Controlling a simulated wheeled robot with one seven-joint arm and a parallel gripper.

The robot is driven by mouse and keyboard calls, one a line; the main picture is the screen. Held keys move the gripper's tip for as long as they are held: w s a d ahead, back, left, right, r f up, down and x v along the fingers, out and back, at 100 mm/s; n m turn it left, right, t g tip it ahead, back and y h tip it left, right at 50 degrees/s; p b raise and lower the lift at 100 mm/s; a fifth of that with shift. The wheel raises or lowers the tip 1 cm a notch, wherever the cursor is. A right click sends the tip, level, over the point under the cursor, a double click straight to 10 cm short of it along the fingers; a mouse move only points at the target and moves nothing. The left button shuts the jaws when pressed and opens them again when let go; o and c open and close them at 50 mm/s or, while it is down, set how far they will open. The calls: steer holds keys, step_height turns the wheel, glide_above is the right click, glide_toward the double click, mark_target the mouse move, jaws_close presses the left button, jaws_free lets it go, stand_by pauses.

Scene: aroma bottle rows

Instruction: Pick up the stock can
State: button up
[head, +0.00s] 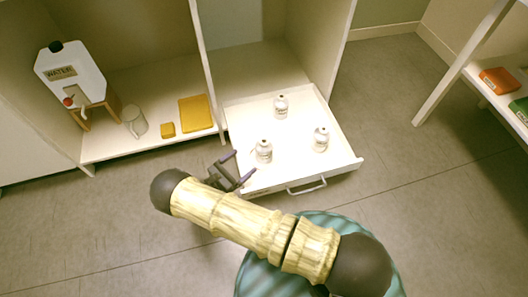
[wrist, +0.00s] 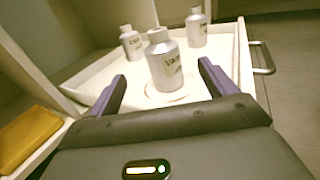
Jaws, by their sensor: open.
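The nearest bottle (head: 264,150) also shows in the wrist view (wrist: 166,65), on a round pale disc, with a label that seems to start with "VA". The back bottle (head: 281,106) is at left in the wrist view (wrist: 131,42); the right bottle (head: 321,139) is at right there (wrist: 196,28). Their labels are too small to read. I cannot identify any thing as the stock can. My gripper (head: 240,168) is open and empty at the drawer's left front, facing the nearest bottle.
A white jug (head: 72,70) labelled "WATER" stands on a wooden stand in the left shelf. A glass mug (head: 134,121), a small yellow block (head: 168,129) and a yellow book (head: 196,112) are beside it. The drawer handle (head: 307,187) sticks out in front. The right floor is clear.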

mark_target(257, 151)
steer(key=b+x, duration=0.2)
steer(key=x, duration=0.5)
steer(key=shift+w+d+f+b, duration=0.1)
steer(key=shift+d+f+b, duration=0.1)
steer(key=shift+b, duration=0.15)
steer(key=shift+w+d+r, duration=0.2)
steer(key=shift+w+d, duration=0.05)
steer(key=shift+w, duration=0.05)
steer(key=b+x, duration=0.1)
steer(key=x, duration=0.1)
steer(key=b+x, duration=0.2)
steer(key=shift+d+f+b, duration=0.1)
steer(key=shift+f+b, duration=0.15)
steer(key=shift+b, duration=0.05)
steer(key=shift+w+d+r, duration=0.15)
steer(key=shift+w+d, duration=0.2)
steer(key=shift+w, duration=0.05)
